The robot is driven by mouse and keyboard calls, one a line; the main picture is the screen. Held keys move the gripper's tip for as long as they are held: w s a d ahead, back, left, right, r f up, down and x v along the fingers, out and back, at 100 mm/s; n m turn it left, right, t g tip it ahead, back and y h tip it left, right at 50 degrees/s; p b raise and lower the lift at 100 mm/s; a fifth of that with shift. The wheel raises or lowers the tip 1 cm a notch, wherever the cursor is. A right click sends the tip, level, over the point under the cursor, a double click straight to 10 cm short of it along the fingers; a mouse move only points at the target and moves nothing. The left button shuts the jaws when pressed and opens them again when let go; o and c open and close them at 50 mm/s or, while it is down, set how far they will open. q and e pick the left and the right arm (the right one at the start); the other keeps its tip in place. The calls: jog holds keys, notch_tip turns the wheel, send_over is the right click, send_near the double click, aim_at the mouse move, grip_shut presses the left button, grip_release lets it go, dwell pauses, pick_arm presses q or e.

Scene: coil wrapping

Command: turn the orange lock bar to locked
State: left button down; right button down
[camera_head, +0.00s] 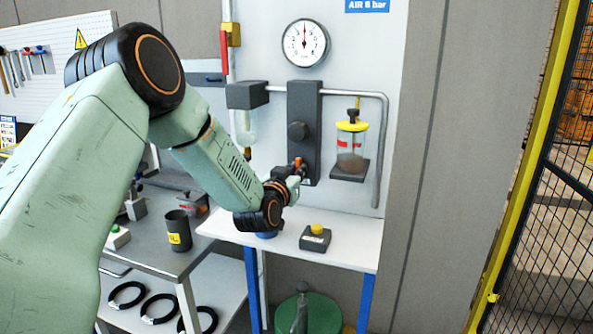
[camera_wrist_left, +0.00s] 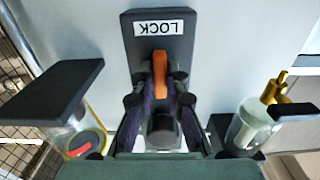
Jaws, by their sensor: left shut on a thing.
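The orange lock bar (camera_wrist_left: 160,72) stands lengthwise in the left wrist view, below an upside-down LOCK label (camera_wrist_left: 166,28) on a dark plate (camera_wrist_left: 135,50). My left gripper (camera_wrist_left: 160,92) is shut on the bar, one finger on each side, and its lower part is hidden. In the head view only a small orange bit of the bar (camera_head: 298,162) shows above my left gripper (camera_head: 296,173), at the foot of the dark upright block (camera_head: 304,105). My right gripper is not in view.
A jar with a yellow lid (camera_head: 350,146) is to the right of the block and a clear bowl (camera_head: 246,128) to its left. A pipe (camera_head: 382,140) runs down beside the jar. A button box (camera_head: 315,238) stands on the white shelf (camera_head: 350,257) below. A mug (camera_head: 178,231) is on the left bench.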

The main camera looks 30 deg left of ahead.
pick_arm(q)
jog(key=shift+r, duration=0.15)
jog(key=c, duration=1.4)
grip_release()
jog(key=shift+o, duration=0.2)
jog(key=shift+s, duration=0.1)
jog(key=v, duration=1.2)
jog(key=shift+a, duration=0.1)
